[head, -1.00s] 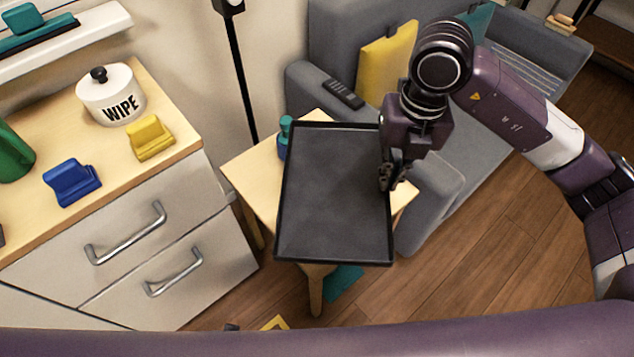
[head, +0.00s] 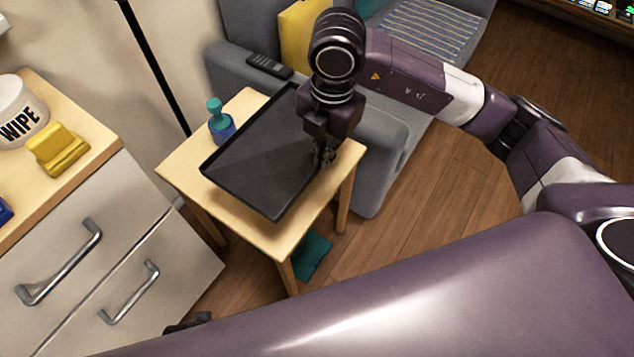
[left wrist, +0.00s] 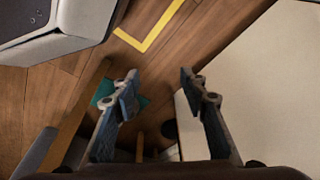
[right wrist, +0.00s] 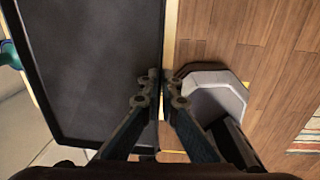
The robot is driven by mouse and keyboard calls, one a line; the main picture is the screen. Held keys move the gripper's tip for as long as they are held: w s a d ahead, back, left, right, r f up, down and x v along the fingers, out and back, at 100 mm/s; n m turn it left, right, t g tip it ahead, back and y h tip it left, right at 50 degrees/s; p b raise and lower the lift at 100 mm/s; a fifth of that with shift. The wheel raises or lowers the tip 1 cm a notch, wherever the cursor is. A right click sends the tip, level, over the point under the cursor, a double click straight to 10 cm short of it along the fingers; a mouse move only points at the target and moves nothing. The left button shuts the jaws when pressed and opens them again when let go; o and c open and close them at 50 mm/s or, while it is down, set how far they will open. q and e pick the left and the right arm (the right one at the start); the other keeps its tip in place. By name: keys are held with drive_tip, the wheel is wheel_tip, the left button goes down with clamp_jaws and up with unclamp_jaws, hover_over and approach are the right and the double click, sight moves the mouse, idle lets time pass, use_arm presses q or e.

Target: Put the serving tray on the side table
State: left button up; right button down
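The serving tray (head: 250,155) is a flat dark rectangle with a low rim, over the light wood side table (head: 185,172). Table top shows to its left and in front. I cannot tell whether it touches the table or hovers slightly above. My right gripper (head: 322,157) is at the tray's right edge. In the right wrist view the fingertips (right wrist: 161,90) are closed on the rim of the tray (right wrist: 95,60). My left gripper (left wrist: 160,88) is open and empty above the floor, fingers well apart.
A teal and blue bottle (head: 221,122) stands on the table beside the tray's far left edge. A grey sofa (head: 380,150) with a remote (head: 269,66) on its arm is close behind. A drawer cabinet (head: 110,240) stands left. A teal item (head: 312,255) lies under the table.

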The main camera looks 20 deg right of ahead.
wheel_tip(320, 180, down, 11)
drive_tip(key=shift+f+b, duration=0.1)
drive_tip(key=shift+b, duration=0.65)
use_arm(q)
wheel_tip(320, 180, up, 6)
drive_tip(key=w, duration=0.2)
drive_tip(key=shift+d, duration=0.1)
use_arm(e)
drive_tip(key=c, duration=2.2)
unclamp_jaws()
use_arm(q)
drive_tip(key=shift+r, duration=0.15)
use_arm(e)
drive_tip(key=shift+o, duration=0.2)
drive_tip(key=shift+r, duration=0.35)
use_arm(q)
wheel_tip(320, 180, down, 7)
drive_tip(key=s+p, duration=0.2)
drive_tip(key=shift+s, duration=0.2)
use_arm(e)
wheel_tip(320, 180, up, 11)
drive_tip(key=shift+s+d+r, duration=0.2)
drive_tip(key=shift+s+d, duration=0.05)
drive_tip(key=shift+s, duration=0.1)
